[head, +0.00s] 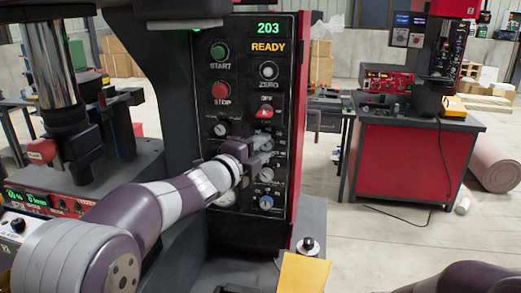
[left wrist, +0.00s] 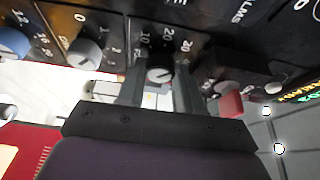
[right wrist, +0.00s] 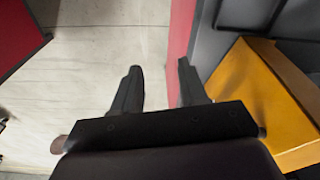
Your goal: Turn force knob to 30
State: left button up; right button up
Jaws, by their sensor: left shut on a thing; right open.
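The black control panel (head: 243,95) stands upright in the head view, with a display reading 203 and READY. In the left wrist view a grey knob (left wrist: 160,73) has a scale marked 10, 20 and 30. My left gripper (left wrist: 162,69) is shut on this knob, one finger on each side. Its pointer setting cannot be read clearly. In the head view my left gripper (head: 262,150) reaches the panel's lower half and hides the knob. My right gripper (right wrist: 160,68) is open and empty in the right wrist view.
Another knob (left wrist: 84,53), a blue knob (left wrist: 12,42) and a red part (left wrist: 230,105) sit close to my left fingers. A yellow box (head: 303,273) stands low in front of the panel, near my right gripper. A red workbench (head: 400,160) stands behind, right.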

dwell(0.5)
pick_arm(q)
jog(key=o, duration=0.7)
jog(key=shift+r, duration=0.1)
jog(key=o, duration=0.3)
jog(key=shift+w, duration=0.15)
jog(key=shift+o, duration=0.2)
jog(key=b+v, duration=0.2)
jog(key=v, duration=1)
jog(key=shift+s+a, duration=0.2)
jog(key=shift+s, duration=0.15)
